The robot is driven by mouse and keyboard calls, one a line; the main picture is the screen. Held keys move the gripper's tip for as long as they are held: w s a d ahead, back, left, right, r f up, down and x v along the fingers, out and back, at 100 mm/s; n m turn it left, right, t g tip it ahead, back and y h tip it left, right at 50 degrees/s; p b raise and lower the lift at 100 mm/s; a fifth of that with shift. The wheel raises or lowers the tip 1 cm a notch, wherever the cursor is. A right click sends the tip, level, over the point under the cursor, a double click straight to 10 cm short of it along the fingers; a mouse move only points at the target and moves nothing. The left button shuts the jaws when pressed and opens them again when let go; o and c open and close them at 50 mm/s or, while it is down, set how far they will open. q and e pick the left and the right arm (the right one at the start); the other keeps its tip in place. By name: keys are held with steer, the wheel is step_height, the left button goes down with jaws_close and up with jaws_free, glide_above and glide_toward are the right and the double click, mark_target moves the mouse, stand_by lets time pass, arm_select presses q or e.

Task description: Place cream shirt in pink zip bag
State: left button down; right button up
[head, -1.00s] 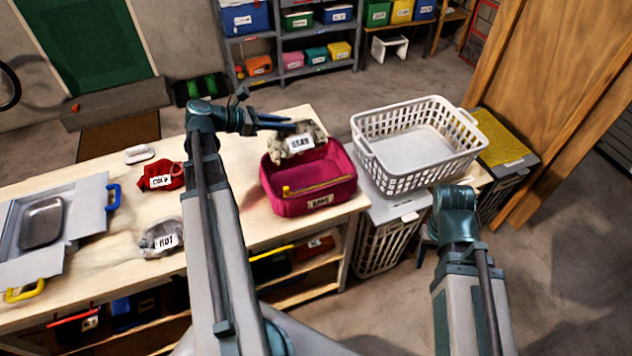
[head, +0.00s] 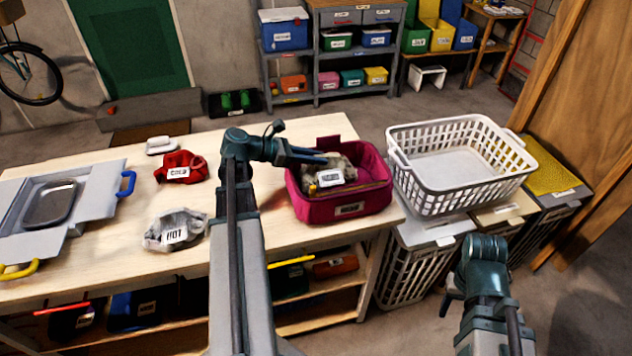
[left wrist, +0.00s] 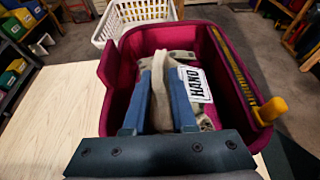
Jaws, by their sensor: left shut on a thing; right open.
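The cream shirt (head: 347,170), a crumpled cloth with a white label, is inside the open pink zip bag (head: 372,201) on the table. My left gripper (head: 322,160) reaches in over the bag's left side. In the left wrist view, its blue fingers (left wrist: 160,85) are shut on a fold of the shirt (left wrist: 162,110), with the label reading HAND. The bag's walls (left wrist: 118,62) surround the shirt; whether it touches the floor is hidden. The bag's yellow zip pull (left wrist: 271,109) shows at right. My right gripper (head: 449,300) is low at right, away from the bag, mostly hidden behind its wrist.
A white laundry basket (head: 455,200) stands just right of the bag. A red cloth (head: 184,163) and a grey cloth (head: 172,222) lie on the table at left, near an open grey case (head: 95,205) holding a tray. Bare table lies left of the bag.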

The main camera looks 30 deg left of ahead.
mark_target(316, 170)
arm_select(q)
steer(key=shift+f, duration=0.4)
arm_select(e)
steer(key=shift+f, duration=0.45)
arm_select(q)
step_height(316, 170, down, 4)
steer(key=b, duration=0.4)
steer(key=shift+r, duration=0.15)
arm_select(e)
step_height(316, 170, down, 4)
steer(key=shift+r, duration=0.15)
arm_select(q)
steer(key=c, duration=0.7)
jaws_free()
